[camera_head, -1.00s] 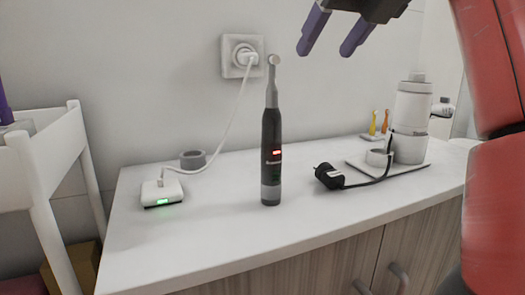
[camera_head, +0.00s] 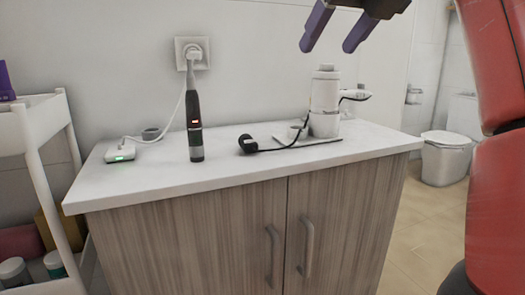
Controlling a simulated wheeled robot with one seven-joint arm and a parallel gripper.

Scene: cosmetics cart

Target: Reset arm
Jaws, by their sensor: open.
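My gripper (camera_head: 333,32) is at the top of the view, right of the middle. Its two purple fingers are apart and nothing is between them. It hangs in the air above the counter, clear of everything on it. My red arm runs down the right side of the view. The black and grey electric toothbrush (camera_head: 194,120) stands upright on the white countertop (camera_head: 230,178), with a red light on its body.
A small white charger (camera_head: 119,154) with a green light is plugged into the wall socket (camera_head: 192,52). A black plug (camera_head: 248,144) and a white appliance (camera_head: 324,100) stand farther right. A white cart (camera_head: 38,135) is at left. A toilet (camera_head: 445,155) and open floor are at right.

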